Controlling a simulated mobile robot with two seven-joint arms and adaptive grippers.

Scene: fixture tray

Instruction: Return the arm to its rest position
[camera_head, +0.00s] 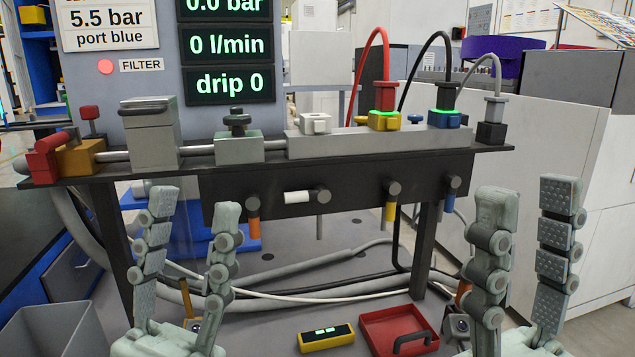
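My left gripper (187,240) is at the lower left of the head view, fingers pointing up and spread apart. Nothing is between its fingers. My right gripper (527,240) is at the lower right, also with its fingers up, apart and empty. Both grippers appear in front of the fixture bench (330,158) and touch nothing that I can see. The arms behind the grippers are mostly out of the frame.
The bench carries a grey valve block (238,148), a yellow connector (383,121) and a blue connector (444,119) with hoses. A red tray (375,322) and a yellow device (326,338) lie low between my grippers. A grey bin (50,330) stands lower left.

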